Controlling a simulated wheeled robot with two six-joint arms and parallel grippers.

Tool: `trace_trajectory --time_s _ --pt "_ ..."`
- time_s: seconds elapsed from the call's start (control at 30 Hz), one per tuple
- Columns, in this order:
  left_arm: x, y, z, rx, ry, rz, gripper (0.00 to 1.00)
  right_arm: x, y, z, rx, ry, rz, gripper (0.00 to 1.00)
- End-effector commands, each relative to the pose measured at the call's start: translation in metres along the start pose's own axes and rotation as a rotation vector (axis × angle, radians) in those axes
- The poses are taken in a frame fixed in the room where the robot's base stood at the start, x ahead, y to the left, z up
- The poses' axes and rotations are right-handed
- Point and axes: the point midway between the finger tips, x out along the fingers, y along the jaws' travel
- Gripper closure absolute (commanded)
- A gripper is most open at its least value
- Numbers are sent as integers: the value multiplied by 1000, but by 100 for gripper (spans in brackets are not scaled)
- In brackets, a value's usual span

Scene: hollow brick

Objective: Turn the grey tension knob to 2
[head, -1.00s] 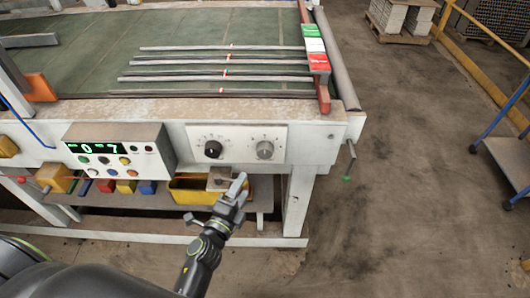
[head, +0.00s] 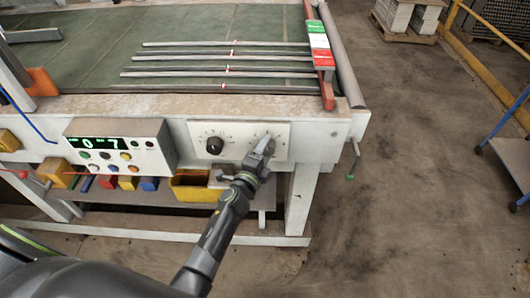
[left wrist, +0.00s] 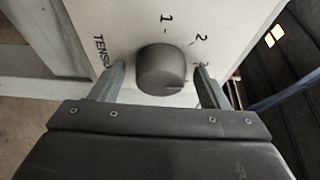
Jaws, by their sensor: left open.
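The grey tension knob (left wrist: 162,70) sits on a white panel (left wrist: 120,25) printed with TENSION, 1 and 2, and a partly hidden mark further right. My left gripper (left wrist: 160,85) is open, with one finger on each side of the knob; I cannot tell whether they touch it. In the head view my left gripper (head: 262,150) is at the right half of the panel and hides most of the grey knob. A black knob (head: 215,145) is left of it on the same panel. My right gripper is not in view.
A control box (head: 118,146) with a green display and several buttons is left of the panel. A yellow bin (head: 193,187) stands on the shelf below. The green table top (head: 190,35) carries several metal strips. Open floor (head: 415,170) lies to the right.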

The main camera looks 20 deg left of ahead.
Motion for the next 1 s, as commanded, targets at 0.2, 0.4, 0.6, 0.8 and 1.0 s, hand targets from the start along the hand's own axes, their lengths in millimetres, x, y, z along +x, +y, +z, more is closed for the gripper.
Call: trace_trajectory --time_s 0.2,0.4,0.6,0.8,1.0 --pt "0 0 0 0 0 0 31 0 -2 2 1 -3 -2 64" --pt "0 0 0 0 0 0 57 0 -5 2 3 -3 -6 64" --pt "0 0 0 -1 0 0 75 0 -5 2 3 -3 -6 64" --pt "0 2 0 -27 0 -11 75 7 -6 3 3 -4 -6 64" --pt "0 6 0 -112 1 -47 76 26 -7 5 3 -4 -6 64"
